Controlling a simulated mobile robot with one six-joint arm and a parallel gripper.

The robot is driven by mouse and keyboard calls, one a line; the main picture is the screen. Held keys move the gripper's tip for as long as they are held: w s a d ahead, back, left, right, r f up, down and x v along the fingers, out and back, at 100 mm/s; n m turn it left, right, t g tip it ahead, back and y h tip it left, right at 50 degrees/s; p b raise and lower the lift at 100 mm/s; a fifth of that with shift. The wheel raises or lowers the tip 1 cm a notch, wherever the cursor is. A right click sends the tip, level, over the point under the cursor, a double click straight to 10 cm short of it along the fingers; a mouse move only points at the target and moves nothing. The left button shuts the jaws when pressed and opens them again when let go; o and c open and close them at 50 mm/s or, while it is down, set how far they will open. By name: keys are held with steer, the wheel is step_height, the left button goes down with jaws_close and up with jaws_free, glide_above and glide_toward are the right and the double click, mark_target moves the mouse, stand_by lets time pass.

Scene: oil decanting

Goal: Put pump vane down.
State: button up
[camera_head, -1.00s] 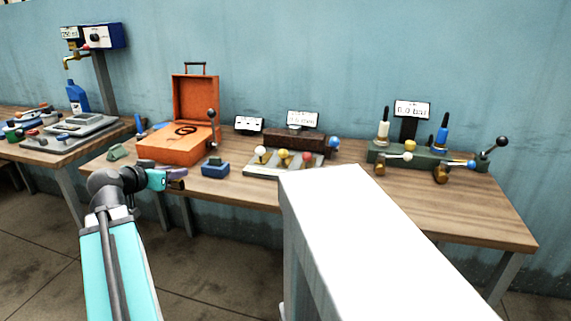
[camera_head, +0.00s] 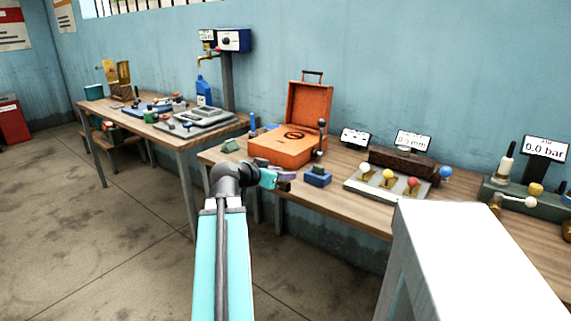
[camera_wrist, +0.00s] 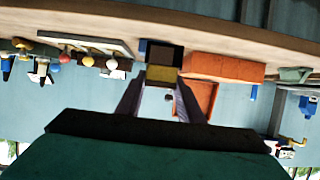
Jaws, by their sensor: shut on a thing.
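My gripper (camera_head: 284,181) is at the front edge of the workbench (camera_head: 340,202), left of a blue block (camera_head: 317,177) with a dark top. It is shut on a small dark block with a yellow face, which I take to be the pump vane; it shows between the fingertips in the wrist view (camera_wrist: 163,73). In the head view the held piece is small and mostly hidden by the fingers. I cannot tell how far it is from the bench top.
An open orange case (camera_head: 282,150) stands behind my gripper. A panel with coloured knobs (camera_head: 385,190) and a gauge display (camera_head: 545,148) are to the right. Another bench (camera_head: 185,137) with tools and a blue bottle (camera_head: 203,92) is at left. The floor at left is clear.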

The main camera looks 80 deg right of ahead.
steer(key=shift+d+r+p, duration=0.15)
steer(key=shift+d+p, duration=0.5)
steer(key=shift+p, duration=2.15)
steer(key=p, duration=0.5)
steer(key=shift+w+d, duration=0.2)
steer(key=shift+d, duration=0.15)
steer(key=shift+w+d+f+p, duration=0.35)
steer(key=shift+d+p, duration=0.25)
steer(key=shift+d, duration=1.45)
steer(key=shift+w+d+f+p, duration=0.25)
steer(key=shift+w+d+p, duration=0.25)
steer(key=shift+d, duration=1.6)
steer(key=shift+w+d+f+p, duration=0.3)
steer(key=shift+d+p, duration=0.35)
steer(key=shift+d, duration=1.4)
steer(key=shift+d, duration=0.3)
steer(key=shift+d+f, duration=0.15)
steer(key=shift+f+p, duration=0.8)
steer(key=shift+f, duration=0.85)
steer(key=shift+f, duration=0.15)
